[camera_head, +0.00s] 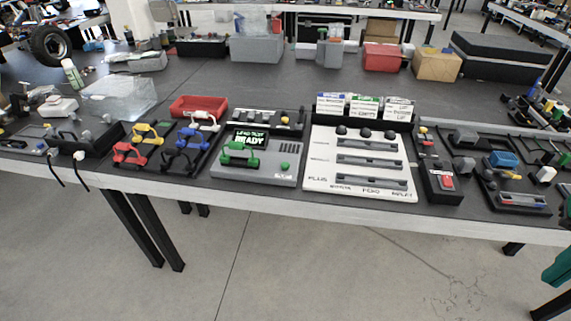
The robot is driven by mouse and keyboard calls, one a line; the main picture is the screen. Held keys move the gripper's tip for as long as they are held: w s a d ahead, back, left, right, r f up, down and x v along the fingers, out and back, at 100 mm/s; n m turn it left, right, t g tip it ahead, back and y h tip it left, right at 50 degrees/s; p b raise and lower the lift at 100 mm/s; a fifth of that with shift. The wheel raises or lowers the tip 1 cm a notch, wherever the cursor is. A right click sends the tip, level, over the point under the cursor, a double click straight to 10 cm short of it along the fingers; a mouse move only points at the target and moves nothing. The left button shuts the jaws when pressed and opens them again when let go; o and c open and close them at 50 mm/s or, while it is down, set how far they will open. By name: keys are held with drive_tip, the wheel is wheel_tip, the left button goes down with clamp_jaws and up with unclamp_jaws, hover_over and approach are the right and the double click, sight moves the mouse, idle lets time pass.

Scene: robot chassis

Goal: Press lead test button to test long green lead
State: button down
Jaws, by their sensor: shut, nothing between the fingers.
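The lead tester (257,172) is a grey box on the near part of the table, left of centre. My gripper is not in view.
A rack of coloured leads (170,150) stands left of the tester, with a red tray (198,106) behind. A white panel with sliders (361,165) is close on the right, then a black box with a red switch (446,182). The floor in front is clear.

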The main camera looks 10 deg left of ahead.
idle(0.9)
drive_tip(key=w+a+r+n+t+h, duration=0.15)
drive_tip(key=w+a, duration=0.25)
drive_tip(key=w, duration=0.6)
drive_tip(key=w+a+t, duration=0.2)
drive_tip(key=w+a, duration=0.2)
drive_tip(key=w, duration=0.6)
drive_tip(key=n+t+y, duration=0.3)
drive_tip(key=t+y, duration=0.1)
drive_tip(key=y, duration=0.3)
hover_over(287, 167)
wheel_tip(287, 167, down, 2)
drive_tip(key=shift+f, duration=0.2)
drive_tip(key=shift+f, duration=4.4)
